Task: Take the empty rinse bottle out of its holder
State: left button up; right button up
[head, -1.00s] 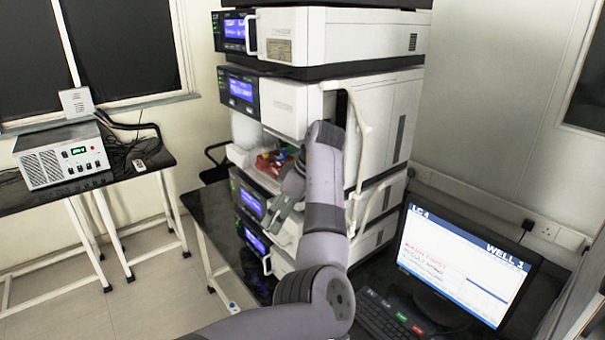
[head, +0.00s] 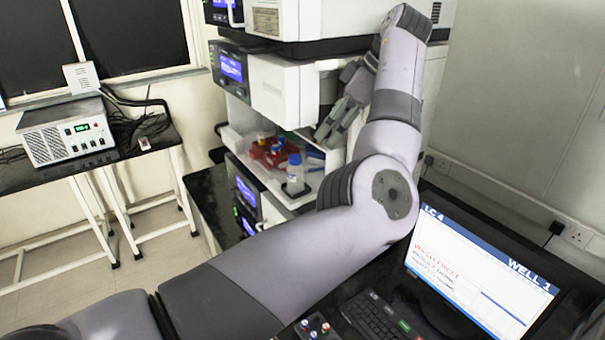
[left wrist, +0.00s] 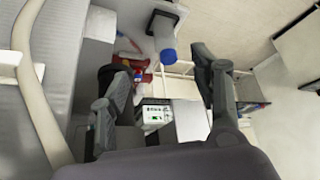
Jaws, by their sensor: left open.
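A clear bottle with a blue cap (head: 295,172) stands upright in a small dark holder (head: 295,189) at the front of the open shelf. I take it for the rinse bottle; whether it is empty I cannot tell. In the left wrist view the blue-capped bottle (left wrist: 167,45) shows at the top, between and beyond the finger ends, not touched. My left gripper (head: 330,136) is open and empty, above and to the right of the bottle in the head view. Its two spread fingers also show in the left wrist view (left wrist: 160,68). My right gripper is not in view.
A red rack (head: 270,152) with coloured caps stands behind the bottle. Stacked white instrument units (head: 282,90) rise above the shelf, with a pale tube (left wrist: 38,100) close by in the wrist view. A monitor (head: 485,265) and keyboard stand at the lower right.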

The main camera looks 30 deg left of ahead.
aim_at(302, 168)
pick_arm(q)
jog(key=x, duration=0.3)
jog(key=p+x, duration=0.1)
jog(key=x, duration=0.2)
jog(key=s+x, duration=0.1)
jog(key=x, duration=0.3)
jog(key=shift+a, duration=0.15)
jog(key=p+x, duration=0.2)
jog(key=x, duration=0.2)
jog(key=shift+a+f, duration=0.25)
jog(key=shift+f, duration=0.05)
jog(key=shift+a+f, duration=0.1)
jog(key=shift+f, duration=0.1)
jog(key=shift+c, duration=1.1)
jog(key=c, duration=0.7)
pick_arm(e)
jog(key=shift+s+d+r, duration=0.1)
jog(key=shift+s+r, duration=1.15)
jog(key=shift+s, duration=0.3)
pick_arm(q)
jog(key=shift+c, duration=0.2)
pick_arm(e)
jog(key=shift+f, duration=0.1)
